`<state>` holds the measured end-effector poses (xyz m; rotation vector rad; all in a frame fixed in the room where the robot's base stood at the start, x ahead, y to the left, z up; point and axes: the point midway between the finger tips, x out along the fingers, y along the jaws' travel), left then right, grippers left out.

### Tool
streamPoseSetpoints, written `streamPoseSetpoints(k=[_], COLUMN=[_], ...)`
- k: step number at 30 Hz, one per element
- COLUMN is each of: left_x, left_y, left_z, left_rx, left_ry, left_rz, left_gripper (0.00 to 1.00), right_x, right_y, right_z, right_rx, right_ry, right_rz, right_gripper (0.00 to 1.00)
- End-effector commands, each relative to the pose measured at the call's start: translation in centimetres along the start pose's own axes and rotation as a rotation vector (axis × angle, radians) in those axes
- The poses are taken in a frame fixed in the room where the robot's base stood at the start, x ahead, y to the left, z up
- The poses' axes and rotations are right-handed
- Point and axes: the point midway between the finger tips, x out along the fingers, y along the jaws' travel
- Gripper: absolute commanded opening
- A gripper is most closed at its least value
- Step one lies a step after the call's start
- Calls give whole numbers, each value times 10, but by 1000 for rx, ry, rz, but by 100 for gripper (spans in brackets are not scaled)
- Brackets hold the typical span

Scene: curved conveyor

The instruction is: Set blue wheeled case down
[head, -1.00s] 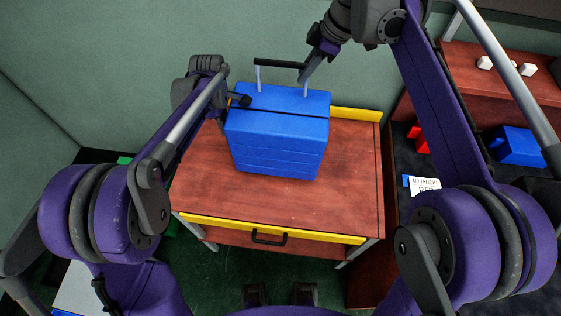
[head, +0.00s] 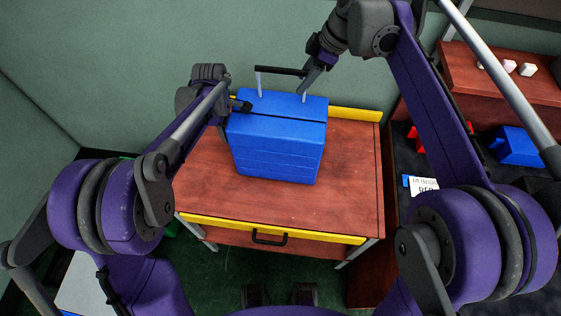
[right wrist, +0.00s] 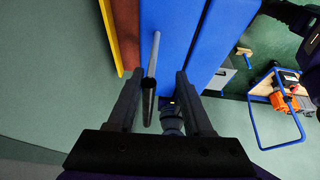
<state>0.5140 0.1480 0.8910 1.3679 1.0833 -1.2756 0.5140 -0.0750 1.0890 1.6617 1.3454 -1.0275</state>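The blue wheeled case (head: 277,150) is upright over the wooden table top, its pull handle (head: 281,71) raised at the back. I cannot tell whether its underside touches the wood. My right gripper (head: 304,84) is at the right end of the handle. In the right wrist view its fingers (right wrist: 158,100) are apart, with the dark handle bar (right wrist: 148,95) between them and gaps on both sides. My left gripper (head: 241,106) is at the case's upper left edge. Its fingertips are too small and partly hidden to show whether they are closed.
The wooden table (head: 220,190) has a yellow front edge and a black drawer pull (head: 269,237). Bare wood lies in front of and right of the case. A dark surface at right holds another blue object (head: 516,146) and a white sign (head: 422,185). A green wall stands behind.

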Motion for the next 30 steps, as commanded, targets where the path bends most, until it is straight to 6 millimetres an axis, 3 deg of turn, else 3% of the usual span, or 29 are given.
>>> streamPoseSetpoints(k=[8, 21, 26, 30], left_x=[-9, -71, -79, -80], left_y=[0, 0, 0, 0], left_z=[0, 0, 0, 0], left_rx=[0, 0, 0, 0], left_ry=[0, 0, 0, 0], left_rz=[0, 0, 0, 0], left_gripper=[50, 50, 50, 50], right_x=[0, 0, -3, -18], right_y=[0, 0, 0, 0], right_z=[0, 0, 0, 1], right_rx=[0, 0, 0, 2], right_ry=[0, 0, 0, -1], right_rz=[0, -1, 0, 0], right_gripper=[49, 49, 49, 49])
